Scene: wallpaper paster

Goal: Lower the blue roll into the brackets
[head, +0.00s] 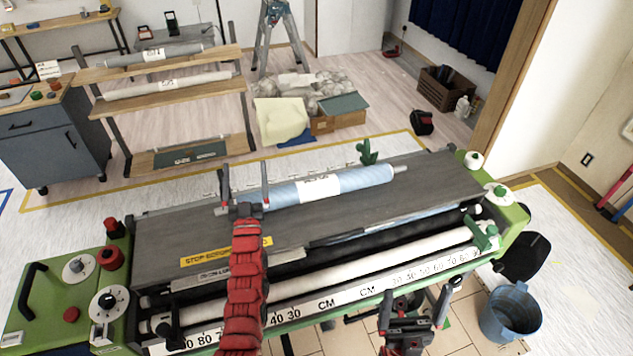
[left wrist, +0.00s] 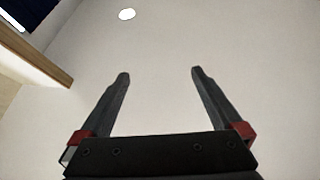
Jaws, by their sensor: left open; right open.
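The blue roll (head: 345,183) has a white label and lies lengthwise over the dark top of the green paster machine (head: 440,188). Its thin core sticks out at the right end. My left gripper (head: 245,192) is open in front of the roll's left end, partly hiding it. In the left wrist view the left gripper's fingers (left wrist: 160,85) are apart with only pale wall or ceiling between them. My right gripper (head: 415,305) is open and empty at the machine's near right edge. I cannot make out the brackets clearly; a green upright piece (head: 368,152) stands behind the roll.
A white roller (head: 350,268) and a ruler strip (head: 340,303) run along the machine's front. Knobs and a handle are on the left green end (head: 65,300). A blue bucket (head: 511,312) stands at right. A shelf rack (head: 170,98) with rolls stands behind.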

